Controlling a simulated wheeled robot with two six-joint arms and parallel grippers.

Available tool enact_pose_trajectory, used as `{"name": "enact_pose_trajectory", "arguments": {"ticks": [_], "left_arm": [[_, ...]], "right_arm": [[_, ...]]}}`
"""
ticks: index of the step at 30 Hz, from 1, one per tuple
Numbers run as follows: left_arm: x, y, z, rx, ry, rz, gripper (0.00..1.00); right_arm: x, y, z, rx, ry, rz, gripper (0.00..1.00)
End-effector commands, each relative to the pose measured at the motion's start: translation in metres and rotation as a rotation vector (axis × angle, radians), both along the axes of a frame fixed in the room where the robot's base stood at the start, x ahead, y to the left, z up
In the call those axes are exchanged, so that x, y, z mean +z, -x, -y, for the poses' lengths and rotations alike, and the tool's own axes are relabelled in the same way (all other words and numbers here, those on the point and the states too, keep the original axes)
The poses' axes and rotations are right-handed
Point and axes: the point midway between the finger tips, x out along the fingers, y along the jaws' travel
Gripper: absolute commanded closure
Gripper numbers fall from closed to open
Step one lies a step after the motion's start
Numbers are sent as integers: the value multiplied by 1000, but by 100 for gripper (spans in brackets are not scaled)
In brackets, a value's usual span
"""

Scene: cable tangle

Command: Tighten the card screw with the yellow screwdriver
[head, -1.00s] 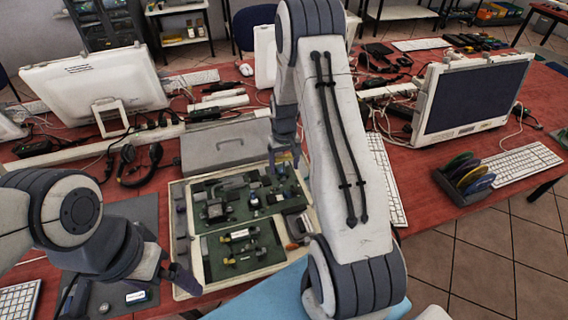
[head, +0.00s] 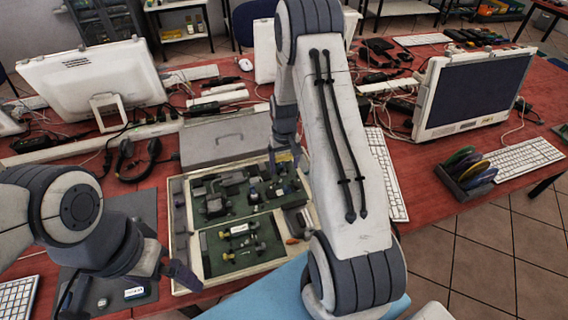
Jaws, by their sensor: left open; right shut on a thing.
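An open case (head: 183,270) on the red table holds green panels with small dark, metal and yellow-tipped parts. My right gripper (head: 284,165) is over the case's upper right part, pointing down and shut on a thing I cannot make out. My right forearm hides part of the case's right side. My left gripper (head: 180,272) is open and empty by the case's lower left edge. A small orange item (head: 293,241) lies at the case's right edge. I cannot clearly make out the yellow screwdriver or the card screw.
A closed grey box (head: 225,138) stands behind the case. A dark mat (head: 138,207) lies left of it, with headphones (head: 138,160) near its top. Monitors, cables and a disc rack (head: 465,172) stand around. A blue surface (head: 262,296) is in front.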

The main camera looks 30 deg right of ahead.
Motion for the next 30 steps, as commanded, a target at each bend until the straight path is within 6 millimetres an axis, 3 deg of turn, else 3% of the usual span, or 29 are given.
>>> {"name": "enact_pose_trajectory", "arguments": {"ticks": [30], "left_arm": [[-5, 0, 0, 0, 0, 0, 0]], "right_arm": [[-10, 0, 0, 0, 0, 0, 79]]}}
